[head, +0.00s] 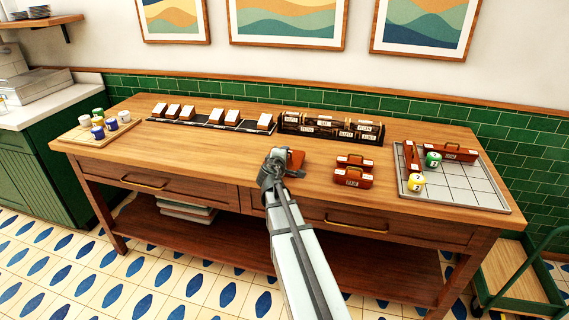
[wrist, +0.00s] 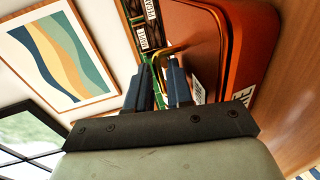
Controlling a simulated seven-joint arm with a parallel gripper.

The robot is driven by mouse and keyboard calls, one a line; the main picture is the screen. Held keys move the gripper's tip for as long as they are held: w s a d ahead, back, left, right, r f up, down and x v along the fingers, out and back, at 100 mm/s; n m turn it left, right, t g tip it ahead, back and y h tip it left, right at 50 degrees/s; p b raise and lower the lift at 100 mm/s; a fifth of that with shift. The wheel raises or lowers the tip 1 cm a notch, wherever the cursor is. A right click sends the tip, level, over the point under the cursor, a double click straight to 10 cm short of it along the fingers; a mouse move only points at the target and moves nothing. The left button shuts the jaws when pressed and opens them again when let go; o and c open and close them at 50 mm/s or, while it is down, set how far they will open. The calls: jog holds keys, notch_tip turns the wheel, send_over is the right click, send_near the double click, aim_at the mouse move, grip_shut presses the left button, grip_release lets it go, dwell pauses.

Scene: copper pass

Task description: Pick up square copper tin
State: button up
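The square copper tin (head: 296,159) is near the middle of the table, partly hidden behind my gripper (head: 272,163) in the head view. In the wrist view the tin (wrist: 215,35) is large and close, an orange-brown body with rounded edges, a white label and a thin brass handle (wrist: 173,50). My gripper (wrist: 160,75) has its two dark fingers apart, with a visible gap between them. The handle runs at the fingertips and partly into this gap. I cannot tell whether the fingers touch it.
Two copper cases (head: 353,171) stand to the right. A dark rack of labelled tins (head: 332,128) and a row of white-topped boxes (head: 210,119) stand behind. A gridded tray (head: 455,185) holds cases and coloured jars at right. A wooden board (head: 92,133) with jars is at left.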

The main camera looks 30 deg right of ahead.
jog(key=shift+c, duration=0.4)
grip_shut()
dwell(0.9)
